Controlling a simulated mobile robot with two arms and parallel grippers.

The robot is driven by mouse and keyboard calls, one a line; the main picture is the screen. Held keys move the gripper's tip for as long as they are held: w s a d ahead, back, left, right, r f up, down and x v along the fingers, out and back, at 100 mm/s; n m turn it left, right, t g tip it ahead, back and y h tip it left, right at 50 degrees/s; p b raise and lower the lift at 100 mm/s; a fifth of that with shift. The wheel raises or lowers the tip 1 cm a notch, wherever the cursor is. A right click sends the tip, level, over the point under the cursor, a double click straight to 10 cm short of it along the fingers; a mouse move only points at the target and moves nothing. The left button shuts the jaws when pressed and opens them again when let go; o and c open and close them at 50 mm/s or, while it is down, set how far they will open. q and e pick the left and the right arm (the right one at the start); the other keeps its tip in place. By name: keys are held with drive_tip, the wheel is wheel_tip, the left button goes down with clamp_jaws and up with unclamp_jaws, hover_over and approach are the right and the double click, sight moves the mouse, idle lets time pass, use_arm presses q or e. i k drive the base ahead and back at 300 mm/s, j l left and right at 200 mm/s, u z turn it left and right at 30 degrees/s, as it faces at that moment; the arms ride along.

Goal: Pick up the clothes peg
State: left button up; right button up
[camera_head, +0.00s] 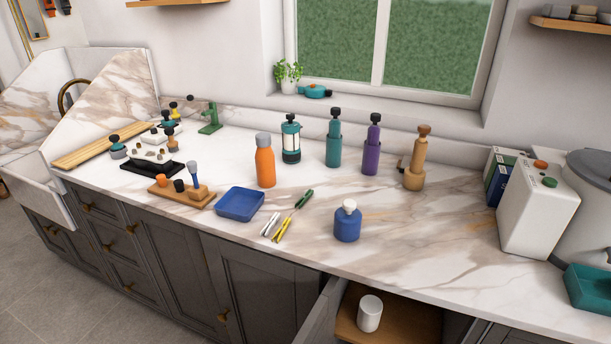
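A small group of slim objects lies on the marble counter (390,243) near its front edge, to the right of the blue tray (261,212). It holds a pale, whitish piece (269,222), a yellow piece (282,229) and a thin tool with a green end (305,198). One of these may be the clothes peg, but they are too small to tell which. Neither of my grippers shows in the head view.
A blue bottle (347,223) stands right of the group and an orange bottle (265,165) behind it. Several bottles line the back. A white machine (537,215) stands at the right. Below the front edge, an open cupboard shelf holds a white cup (369,314).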

sight(306, 197)
drive_tip(key=j+z, duration=0.1)
drive_tip(key=j, duration=0.3)
drive_tip(key=k+j+z, duration=0.15)
drive_tip(key=j, duration=0.25)
drive_tip(key=j+z, duration=0.1)
drive_tip(key=j, duration=0.3)
drive_tip(key=k+j+z, duration=0.15)
drive_tip(key=j, duration=0.2)
drive_tip(key=k+j+z, duration=0.1)
drive_tip(key=j, duration=0.3)
drive_tip(key=i+j+z, duration=0.2)
drive_tip(key=j, duration=0.15)
drive_tip(key=i+j+z, duration=0.2)
drive_tip(key=j, duration=0.2)
drive_tip(key=j+z, duration=0.2)
drive_tip(key=j, duration=0.2)
drive_tip(key=i+j+z, duration=0.15)
drive_tip(key=j, duration=0.25)
drive_tip(key=i+j+z, duration=0.4)
drive_tip(key=i+j, duration=0.4)
drive_tip(key=k+u, duration=0.45)
drive_tip(key=k+j+u, duration=0.2)
drive_tip(key=u, duration=0.2)
drive_tip(key=k, duration=0.1)
